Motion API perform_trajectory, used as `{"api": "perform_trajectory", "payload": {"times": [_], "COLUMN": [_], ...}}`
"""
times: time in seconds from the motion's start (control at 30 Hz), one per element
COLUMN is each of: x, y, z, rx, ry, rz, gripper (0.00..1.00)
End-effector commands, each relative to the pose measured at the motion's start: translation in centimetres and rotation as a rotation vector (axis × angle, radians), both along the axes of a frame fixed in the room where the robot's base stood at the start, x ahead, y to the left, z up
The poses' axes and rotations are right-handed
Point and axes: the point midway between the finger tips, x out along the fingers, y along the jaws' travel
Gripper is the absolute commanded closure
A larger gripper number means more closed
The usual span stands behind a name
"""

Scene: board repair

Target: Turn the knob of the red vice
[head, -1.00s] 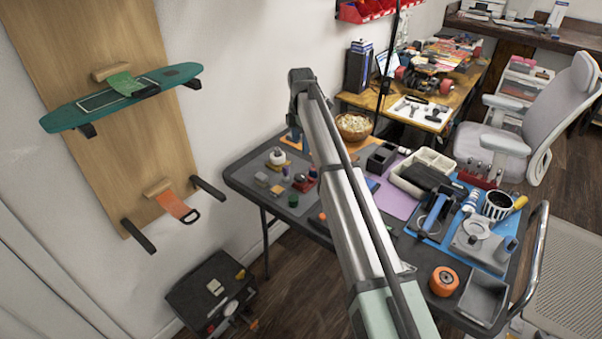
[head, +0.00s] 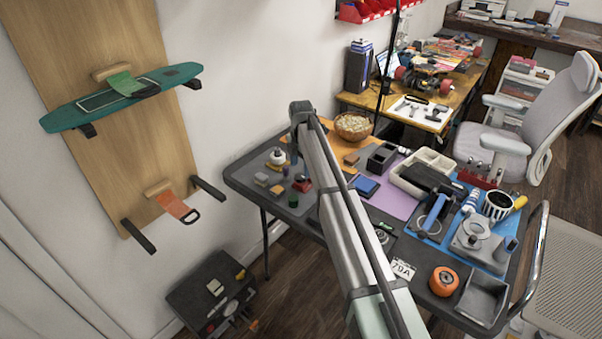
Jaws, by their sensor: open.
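A small red object (head: 303,184), which looks like the red vice, stands on the left part of the dark grey table (head: 244,184), just left of my arm. It is too small here to make out its knob. My arm rises from the bottom of the head view and crosses in front of the table, its dark joint at the top left of the vice. I cannot make out my gripper's fingers; they seem hidden behind the arm.
A blue box (head: 366,186) lies right of the arm.

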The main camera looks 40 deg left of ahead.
Motion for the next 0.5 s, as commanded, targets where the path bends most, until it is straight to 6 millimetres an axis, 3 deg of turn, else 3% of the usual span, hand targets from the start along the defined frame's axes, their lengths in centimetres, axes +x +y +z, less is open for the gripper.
{"api": "perform_trajectory", "payload": {"times": [0.2, 0.5], "x": [0.0, 0.0], "y": [0.0, 0.0], "z": [-2.6, -3.7], "rx": [-0.001, 0.0], "ry": [0.0, 0.0], "rz": [0.0, 0.0], "gripper": [0.28, 0.28]}}
